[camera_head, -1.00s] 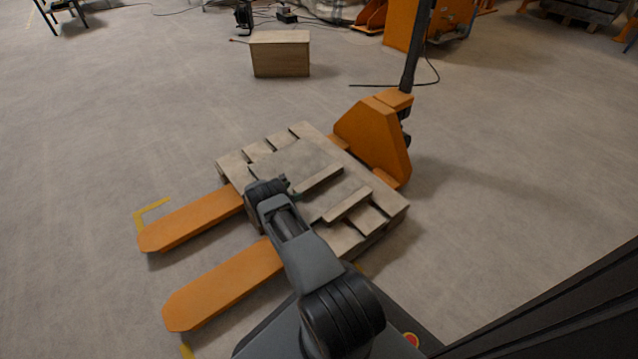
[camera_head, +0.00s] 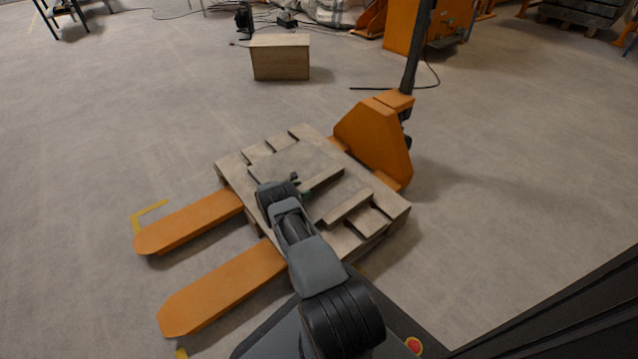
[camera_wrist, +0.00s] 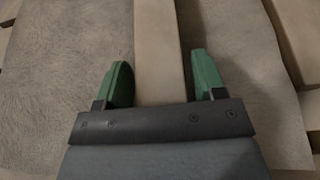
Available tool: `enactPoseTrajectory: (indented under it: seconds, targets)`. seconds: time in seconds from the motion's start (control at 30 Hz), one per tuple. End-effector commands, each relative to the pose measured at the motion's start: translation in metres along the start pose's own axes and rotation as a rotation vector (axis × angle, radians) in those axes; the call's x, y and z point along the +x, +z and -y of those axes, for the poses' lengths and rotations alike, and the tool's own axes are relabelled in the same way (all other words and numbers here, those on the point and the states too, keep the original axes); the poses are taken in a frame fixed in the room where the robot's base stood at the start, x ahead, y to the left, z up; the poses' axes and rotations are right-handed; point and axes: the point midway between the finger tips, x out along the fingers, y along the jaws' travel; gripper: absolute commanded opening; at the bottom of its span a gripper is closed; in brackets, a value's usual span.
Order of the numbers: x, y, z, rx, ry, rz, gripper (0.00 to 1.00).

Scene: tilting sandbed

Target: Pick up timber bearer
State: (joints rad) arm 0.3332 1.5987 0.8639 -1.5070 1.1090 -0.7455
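A pale timber bearer (camera_wrist: 159,50) runs lengthwise up the middle of the wrist view. In the head view, a bearer (camera_head: 324,177) lies on the wooden pallet (camera_head: 232,163), just right of my gripper (camera_head: 295,183). In the wrist view, my gripper (camera_wrist: 162,82) has its two green fingers apart, one on each side of the bearer. A narrow gap shows by the right finger; the left finger is very close to the bearer's edge. The near end of the bearer is hidden behind my gripper body. Whether the fingers touch it lower down cannot be told.
The pallet rests on an orange pallet jack (camera_head: 372,135), whose forks (camera_head: 190,222) stick out to the left. A second strip of timber (camera_head: 347,207) lies nearby on the pallet. A wooden box (camera_head: 281,60) stands behind on open concrete floor.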

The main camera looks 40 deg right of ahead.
Motion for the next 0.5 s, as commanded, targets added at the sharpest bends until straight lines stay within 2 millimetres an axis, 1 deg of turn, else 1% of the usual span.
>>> enactPoseTrajectory:
  seconds: [0.03, 0.4, 0.47, 0.5]
  targets:
    - [-0.0001, 0.0001, 0.0, 0.0, 0.0, 0.0, 0.58]
    - [-0.0001, 0.0, 0.0, 0.0, 0.0, 0.0, 0.23]
    - [-0.0001, 0.0, 0.0, 0.0, 0.0, 0.0, 0.17]
    - [-0.0002, 0.0009, -0.0004, 0.001, 0.0, 0.001, 0.16]
